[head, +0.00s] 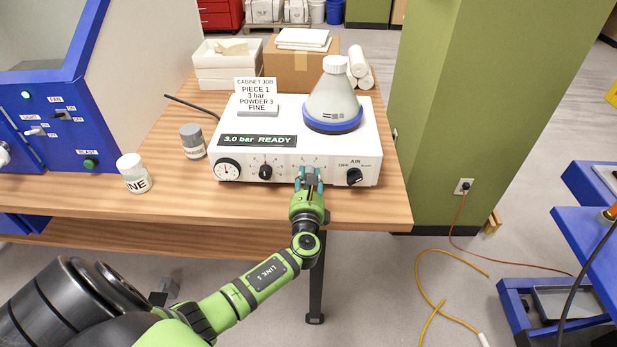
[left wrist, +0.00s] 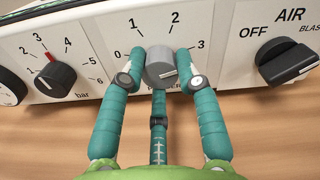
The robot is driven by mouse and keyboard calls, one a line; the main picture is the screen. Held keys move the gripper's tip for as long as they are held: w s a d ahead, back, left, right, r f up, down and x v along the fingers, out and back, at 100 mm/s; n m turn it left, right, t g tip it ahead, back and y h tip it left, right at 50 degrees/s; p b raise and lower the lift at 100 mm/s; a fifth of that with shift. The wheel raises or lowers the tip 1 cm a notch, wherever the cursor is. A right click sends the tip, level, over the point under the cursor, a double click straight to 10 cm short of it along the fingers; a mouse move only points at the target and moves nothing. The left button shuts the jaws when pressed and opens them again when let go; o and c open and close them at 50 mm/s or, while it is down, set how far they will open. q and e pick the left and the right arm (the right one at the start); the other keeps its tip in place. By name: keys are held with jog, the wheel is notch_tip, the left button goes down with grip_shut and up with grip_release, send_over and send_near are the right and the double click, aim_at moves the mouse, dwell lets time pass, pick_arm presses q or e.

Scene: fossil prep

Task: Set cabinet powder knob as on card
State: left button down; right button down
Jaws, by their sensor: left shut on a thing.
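The job card (head: 256,95) on the white cabinet (head: 350,137) reads "PIECE 1, 3 bar, POWDER 3, FINE". The grey powder knob (left wrist: 161,67) is on the cabinet's front panel, with marks 0 to 3 around it in the left wrist view. My left gripper (head: 309,180) is shut on this knob; its teal fingers (left wrist: 160,78) stand on either side of it. The knob's pointer is not clear to me, and its lower label is partly hidden by the fingers. My right gripper is not in view.
Left of the powder knob is the bar knob (left wrist: 55,78), its red mark near 3; right is the black air knob (left wrist: 288,61). The display (head: 257,140) reads "3.0 bar READY". A conical flask (head: 334,97) stands on top. Two jars, one white-capped (head: 134,172) and one grey-capped (head: 192,141), stand left.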

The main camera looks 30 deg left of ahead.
pick_arm(q)
jog(key=shift+a+r, duration=0.1)
jog(key=shift+r, duration=0.1)
jog(key=c, duration=1)
grip_release()
jog(key=shift+c, duration=0.2)
jog(key=shift+o, duration=0.8)
jog(key=shift+w+f, duration=0.1)
jog(key=shift+f, duration=0.05)
jog(key=v, duration=1.2)
